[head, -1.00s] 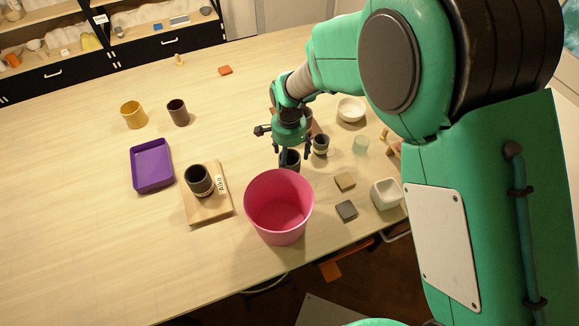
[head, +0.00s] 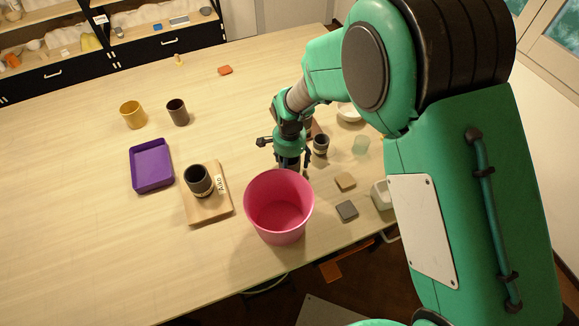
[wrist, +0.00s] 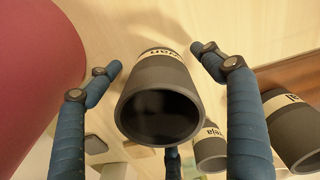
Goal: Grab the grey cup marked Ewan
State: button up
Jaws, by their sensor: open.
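In the wrist view a grey cup (wrist: 160,95) with a pale name band sits between the open fingers of my gripper (wrist: 155,58), apart from both. Its lettering is upside down and only partly visible; it seems to end in "an". Its dark open mouth faces the camera. In the head view my gripper (head: 291,160) points down just behind the pink bucket (head: 279,232), and this cup is hidden there. Two more grey banded cups, one at the lower middle (wrist: 208,150) and one at the right (wrist: 292,128), show in the wrist view; their names are not fully readable.
The pink bucket (wrist: 35,70) stands close on the left in the wrist view. A banded cup (head: 321,147) is right of my gripper. A dark cup (head: 198,183) stands on a wooden board (head: 212,214), beside a purple tray (head: 152,166).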

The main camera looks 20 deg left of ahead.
dwell(0.3)
jog(key=c, duration=1.5)
jog(key=shift+o, duration=0.2)
jog(key=shift+r, duration=0.1)
notch_tip(320, 180, up, 10)
jog(key=shift+p, duration=0.4)
